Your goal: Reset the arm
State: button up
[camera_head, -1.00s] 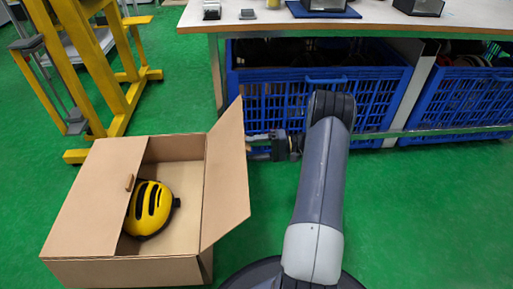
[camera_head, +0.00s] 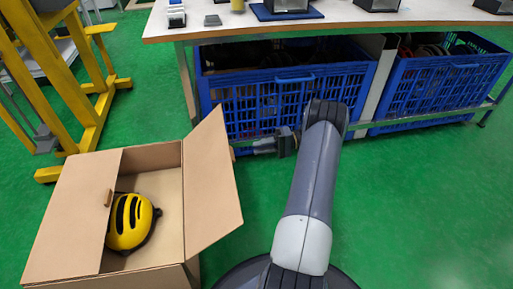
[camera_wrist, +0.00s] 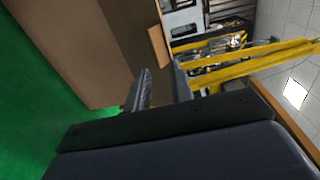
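My arm reaches forward from the bottom of the head view, with my gripper (camera_head: 262,146) at its end, pointing left toward the cardboard box. In the wrist view two dark fingers of my gripper (camera_wrist: 160,88) stand apart with nothing between them. The open cardboard box (camera_head: 77,220) stands on the green floor to the left of my arm. A yellow and black helmet (camera_head: 130,222) lies inside it. In the wrist view the brown box (camera_wrist: 70,45) fills the upper left, close to the fingers.
A table (camera_head: 345,20) holds several small items at the back. Blue crates (camera_head: 290,103) and (camera_head: 440,85) with dark contents stand under it, just beyond my gripper. A yellow frame (camera_head: 90,125) stands at the left. The green floor at the right is clear.

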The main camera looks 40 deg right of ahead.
aim_at(232, 152)
jog(key=shift+b+x, duration=0.8)
jog(key=shift+x, duration=2.35)
